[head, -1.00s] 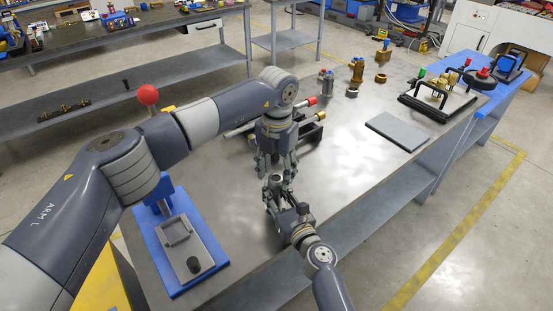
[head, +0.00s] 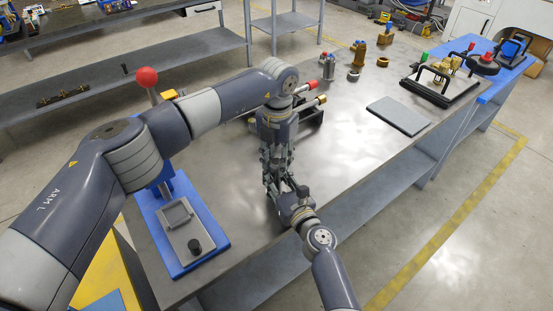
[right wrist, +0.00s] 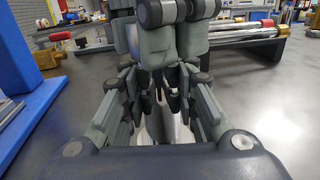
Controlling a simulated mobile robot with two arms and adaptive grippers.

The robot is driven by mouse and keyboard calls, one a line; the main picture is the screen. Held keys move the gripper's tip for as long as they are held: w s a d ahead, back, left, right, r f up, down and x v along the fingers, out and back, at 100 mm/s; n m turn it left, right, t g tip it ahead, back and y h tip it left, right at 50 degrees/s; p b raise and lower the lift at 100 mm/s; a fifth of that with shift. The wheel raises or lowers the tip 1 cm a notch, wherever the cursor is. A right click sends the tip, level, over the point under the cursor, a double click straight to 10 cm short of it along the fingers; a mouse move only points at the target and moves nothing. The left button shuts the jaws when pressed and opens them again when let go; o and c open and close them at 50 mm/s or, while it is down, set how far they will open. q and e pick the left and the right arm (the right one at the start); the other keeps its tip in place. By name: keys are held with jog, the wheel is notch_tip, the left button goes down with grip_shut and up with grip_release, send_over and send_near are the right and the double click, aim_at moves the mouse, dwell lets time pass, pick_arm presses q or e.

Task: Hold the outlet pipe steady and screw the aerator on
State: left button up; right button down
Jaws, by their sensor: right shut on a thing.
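My right gripper (head: 280,192) is low over the bench, its fingers around a silvery cylindrical part. It looks like the outlet pipe (right wrist: 157,122) in the right wrist view, where the right fingers (right wrist: 158,105) stand on both sides of it. My left gripper (head: 276,168) points down from above, its fingertips right over the right gripper and meeting it in the picture. Its dark grey fingers (right wrist: 175,45) fill the top middle of the right wrist view. Whether they are open or shut is not clear. The aerator cannot be made out; the fingers hide the joint.
A dark rack (head: 312,118) with red- and brass-ended pipes stands just behind the left gripper. A blue-based press (head: 178,262) with a red knob is at the left. A grey plate (head: 398,116) and several brass fittings lie farther right. The bench middle is clear.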

pick_arm(q)
jog(key=o, duration=0.4)
pick_arm(e)
jog(key=shift+f, duration=0.1)
pick_arm(q)
notch_tip(320, 180, up, 12)
dwell(0.4)
pick_arm(e)
jog(key=c, duration=1.2)
grip_release()
